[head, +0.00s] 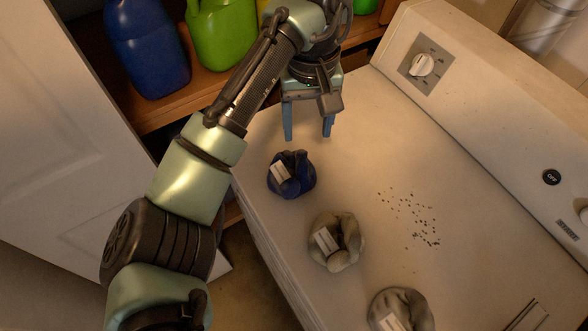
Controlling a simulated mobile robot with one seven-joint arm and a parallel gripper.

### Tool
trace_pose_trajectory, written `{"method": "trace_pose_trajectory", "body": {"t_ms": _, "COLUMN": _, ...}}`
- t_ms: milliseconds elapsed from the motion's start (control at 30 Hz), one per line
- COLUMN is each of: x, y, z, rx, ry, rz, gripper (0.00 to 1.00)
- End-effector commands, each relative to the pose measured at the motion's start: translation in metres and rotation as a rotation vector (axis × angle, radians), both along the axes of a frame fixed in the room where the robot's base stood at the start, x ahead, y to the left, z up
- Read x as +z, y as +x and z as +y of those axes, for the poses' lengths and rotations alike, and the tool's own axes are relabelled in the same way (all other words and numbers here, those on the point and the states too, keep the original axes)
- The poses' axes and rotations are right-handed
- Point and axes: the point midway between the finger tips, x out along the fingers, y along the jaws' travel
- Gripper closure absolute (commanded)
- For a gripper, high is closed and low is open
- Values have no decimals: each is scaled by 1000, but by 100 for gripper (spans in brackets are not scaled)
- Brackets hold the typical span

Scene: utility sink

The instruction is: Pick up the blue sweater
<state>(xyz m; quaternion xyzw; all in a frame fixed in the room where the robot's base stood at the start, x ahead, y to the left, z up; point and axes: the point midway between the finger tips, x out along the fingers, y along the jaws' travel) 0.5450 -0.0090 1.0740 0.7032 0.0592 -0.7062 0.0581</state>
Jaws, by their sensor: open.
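The blue sweater (297,184) is a small crumpled dark blue bundle with a pale tag. It lies on the white appliance top (352,147), near its left edge. My gripper (308,136) is open, with two blue fingers pointing down. In the head view it is just above the sweater in the picture, with a gap between them. Nothing is between its fingers. I cannot tell how high the fingertips are over the surface.
A grey-beige bundle (345,256) and a grey bundle (410,303), each tagged, lie nearer. Dark specks (412,215) are scattered right. A control panel (480,110) rises along the right. Blue (148,45) and green (222,35) jugs stand on a wooden shelf behind. A white door (60,150) is left.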

Motion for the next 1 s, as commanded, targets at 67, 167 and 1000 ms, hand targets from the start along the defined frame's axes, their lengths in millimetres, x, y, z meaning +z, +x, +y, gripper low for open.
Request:
{"method": "trace_pose_trajectory", "body": {"t_ms": 67, "x": -12, "y": 0, "z": 0, "rx": -1, "ry": -2, "rz": 1, "gripper": 34}}
{"method": "trace_pose_trajectory", "body": {"t_ms": 167, "x": -19, "y": 0, "z": 0, "rx": -2, "ry": -1, "rz": -1, "gripper": 34}}
{"method": "trace_pose_trajectory", "body": {"t_ms": 1000, "x": -71, "y": -3, "z": 7, "rx": -2, "ry": 0, "rz": -4, "gripper": 55}}
